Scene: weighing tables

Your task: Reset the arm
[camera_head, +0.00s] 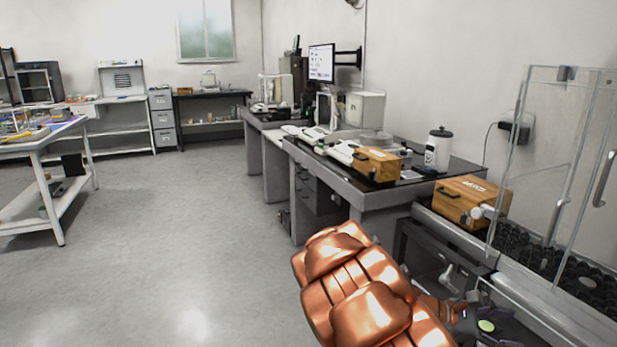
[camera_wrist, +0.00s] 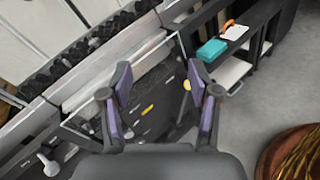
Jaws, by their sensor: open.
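My arm, with copper-coloured shells, reaches out at the lower right of the head view. My gripper shows clearly in the wrist view (camera_wrist: 165,95), its two purple-lined fingers apart with nothing between them. It hangs over a dark panel with small yellow marks, beside a bench edge. In the head view the gripper end is mostly hidden behind the arm and only partly seen at the bottom right.
A glass enclosure (camera_head: 545,160) and a wooden box (camera_head: 460,200) stand close on the right. A dark-topped table (camera_head: 400,185) holds a white canister (camera_head: 438,150) and another wooden box (camera_head: 376,163). A teal box (camera_wrist: 211,50) sits on a shelf.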

